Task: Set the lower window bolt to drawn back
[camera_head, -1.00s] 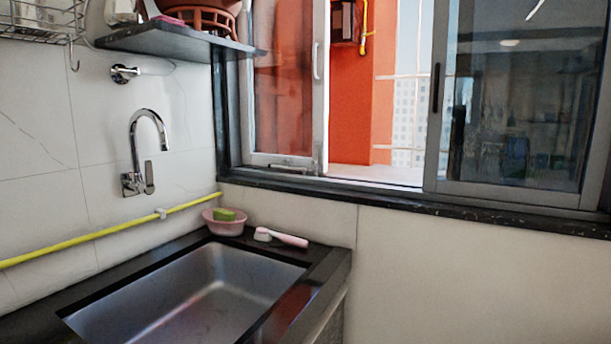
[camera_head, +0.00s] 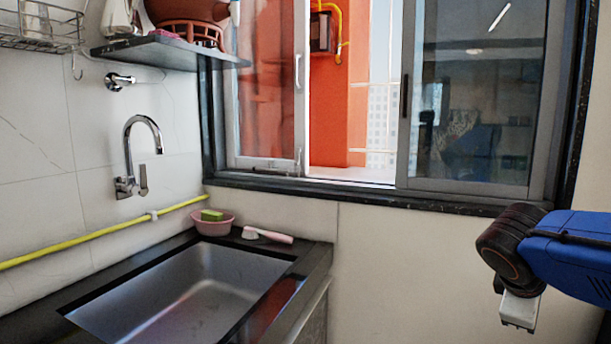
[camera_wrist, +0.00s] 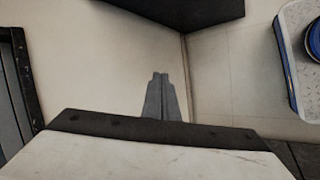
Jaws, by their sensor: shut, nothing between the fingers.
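The lower window bolt seems to be the small grey metal fitting (camera_head: 272,164) low on the left window sash (camera_head: 266,85) in the head view. It is too small to tell how its rod stands. In the wrist view my gripper (camera_wrist: 161,75) is shut and empty, with its two grey fingers together. A pale wall lies beyond the fingers. In the head view my blue and black arm shows at the lower right, well away from the bolt. The bolt is not recognisable in the wrist view.
A dark shelf (camera_head: 165,52) with a clay pot (camera_head: 190,10) juts out left of the window. A steel sink (camera_head: 185,295), a tap (camera_head: 128,160) and a pink bowl (camera_head: 212,226) lie below. The wall under the window is clear.

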